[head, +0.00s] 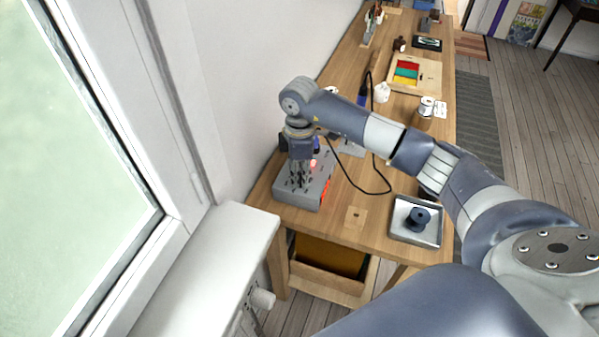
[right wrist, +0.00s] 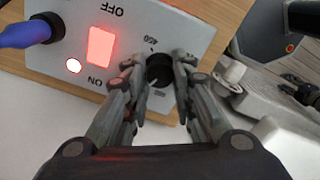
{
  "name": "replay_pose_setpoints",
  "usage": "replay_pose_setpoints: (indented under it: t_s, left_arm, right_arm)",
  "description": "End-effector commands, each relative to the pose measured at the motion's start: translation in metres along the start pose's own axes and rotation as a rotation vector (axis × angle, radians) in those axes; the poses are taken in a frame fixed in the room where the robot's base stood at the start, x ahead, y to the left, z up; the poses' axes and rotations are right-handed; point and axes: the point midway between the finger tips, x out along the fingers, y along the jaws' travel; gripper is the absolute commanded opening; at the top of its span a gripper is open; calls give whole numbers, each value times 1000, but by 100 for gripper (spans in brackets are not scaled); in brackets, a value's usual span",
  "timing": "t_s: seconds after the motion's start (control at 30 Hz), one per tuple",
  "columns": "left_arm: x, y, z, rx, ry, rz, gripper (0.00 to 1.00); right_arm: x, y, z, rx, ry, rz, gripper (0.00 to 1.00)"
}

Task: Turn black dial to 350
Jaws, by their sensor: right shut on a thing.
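The black dial (right wrist: 158,72) sits on the grey control box, which shows in the right wrist view (right wrist: 190,35) and in the head view (head: 310,192). Near the dial the mark 450 is readable; other marks around it are covered by the fingers. My right gripper (right wrist: 158,82) is shut on the dial, one finger on each side of it. In the head view my right gripper (head: 300,178) points down over the box and hides the dial. My left gripper is not in view.
A lit red switch (right wrist: 101,45) marked ON and OFF is beside the dial. A blue plug (right wrist: 30,32) enters the box. A black cable (head: 365,188) crosses the wooden table. A metal tray (head: 402,232) with a dark spool stands at the near right. A window is at left.

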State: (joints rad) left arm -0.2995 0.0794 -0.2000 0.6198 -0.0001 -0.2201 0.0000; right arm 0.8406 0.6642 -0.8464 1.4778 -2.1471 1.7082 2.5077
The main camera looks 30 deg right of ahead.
Motion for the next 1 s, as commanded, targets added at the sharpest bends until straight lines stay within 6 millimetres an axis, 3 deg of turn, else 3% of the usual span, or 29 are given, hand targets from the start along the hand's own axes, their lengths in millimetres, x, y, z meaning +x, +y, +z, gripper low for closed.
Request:
replay_pose_setpoints:
  t_s: [0.03, 0.1, 0.53, 1.0]
  left_arm:
    - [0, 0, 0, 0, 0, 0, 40]
    - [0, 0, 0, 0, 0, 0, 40]
    - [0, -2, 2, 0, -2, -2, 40]
    - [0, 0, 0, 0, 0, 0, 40]
  right_arm:
    - [-2, 2, 0, 2, 1, 7, 28]
    - [-2, 2, 0, 1, 1, 6, 44]
    - [-8, 1, 0, 0, 2, 5, 44]
    - [-98, 2, 0, 0, 1, 7, 44]
